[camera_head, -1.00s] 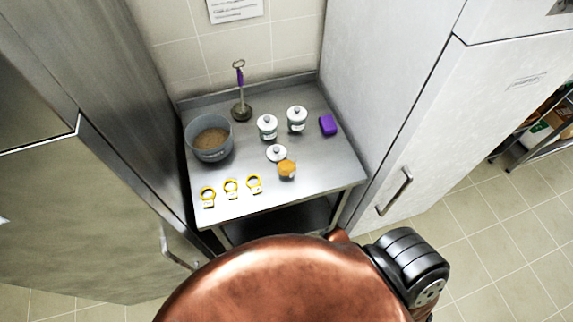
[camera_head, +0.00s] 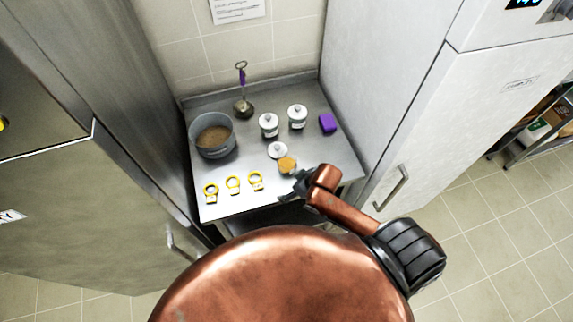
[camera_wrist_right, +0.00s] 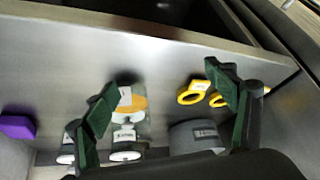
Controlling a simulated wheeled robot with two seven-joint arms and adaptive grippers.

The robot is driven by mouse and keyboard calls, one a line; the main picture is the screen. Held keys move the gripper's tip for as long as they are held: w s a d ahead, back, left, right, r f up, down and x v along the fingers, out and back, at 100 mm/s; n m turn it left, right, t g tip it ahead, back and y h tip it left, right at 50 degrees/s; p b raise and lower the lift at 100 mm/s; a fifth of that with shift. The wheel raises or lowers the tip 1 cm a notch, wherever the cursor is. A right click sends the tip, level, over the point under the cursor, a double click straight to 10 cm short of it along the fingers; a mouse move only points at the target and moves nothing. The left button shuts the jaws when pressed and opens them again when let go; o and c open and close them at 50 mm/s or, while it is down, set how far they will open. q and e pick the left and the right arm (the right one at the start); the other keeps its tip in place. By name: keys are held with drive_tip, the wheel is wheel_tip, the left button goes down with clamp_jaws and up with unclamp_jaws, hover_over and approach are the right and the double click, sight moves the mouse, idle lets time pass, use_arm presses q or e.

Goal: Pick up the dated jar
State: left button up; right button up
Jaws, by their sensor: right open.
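Two lidded jars with pale labels, a left one (camera_head: 268,126) and a right one (camera_head: 297,119), stand on the steel table. The label writing is too small to read, so I cannot tell which jar is dated. My right gripper (camera_head: 287,191) is at the table's front edge, just in front of the orange jar. In the wrist view it is open (camera_wrist_right: 162,95), with the orange jar (camera_wrist_right: 130,103) showing between the fingers, apart from them. My left gripper is out of view.
On the table (camera_head: 225,208) are a grey pot of brown contents (camera_head: 212,138), a ladle (camera_head: 243,107), a purple block (camera_head: 327,123) and three yellow rings (camera_head: 233,185) with tags. Steel cabinets stand left; a white one (camera_head: 420,110) stands right. The back wall closes the table.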

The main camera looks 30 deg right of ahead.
drive_tip(key=w+r+n, duration=0.1)
drive_tip(key=w+r, duration=0.3)
drive_tip(key=w, duration=0.1)
drive_tip(key=m+g, duration=0.1)
hover_over(287, 159)
drive_tip(key=s+a, duration=0.2)
drive_tip(key=s, duration=0.1)
drive_tip(key=shift+h, duration=0.3)
drive_tip(key=shift+f+p, duration=0.4)
drive_tip(key=shift+f, duration=1.75)
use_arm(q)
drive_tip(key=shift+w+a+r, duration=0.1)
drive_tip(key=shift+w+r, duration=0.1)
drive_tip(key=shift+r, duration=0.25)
use_arm(e)
drive_tip(key=shift+s, duration=0.1)
drive_tip(key=shift+c, duration=0.6)
drive_tip(key=c, duration=1.7)
drive_tip(key=shift+r, duration=0.1)
